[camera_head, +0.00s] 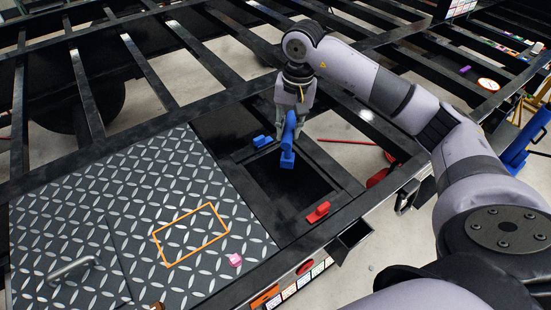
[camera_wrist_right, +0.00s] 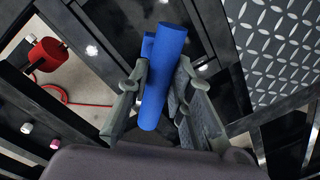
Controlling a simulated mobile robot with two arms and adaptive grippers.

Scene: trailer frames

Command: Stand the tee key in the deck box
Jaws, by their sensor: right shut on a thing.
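The blue tee key (camera_head: 288,143) hangs from my right gripper (camera_head: 291,112), which is shut on it. In the right wrist view the blue key (camera_wrist_right: 163,75) stands out between the two grey fingers. The deck box (camera_head: 300,187) is a dark open recess in the deck frame, beside the tread plate. In the head view the key's lower end overlaps the box opening. I cannot tell whether it is inside or above it. My left gripper is not in view.
A small blue piece (camera_head: 262,141) and a red piece (camera_head: 318,212) sit on the frame around the opening. The tread plate (camera_head: 120,215) carries an orange outline (camera_head: 190,235), a pink object (camera_head: 235,260) and a metal handle (camera_head: 72,267). Black beams with open gaps lie beyond.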

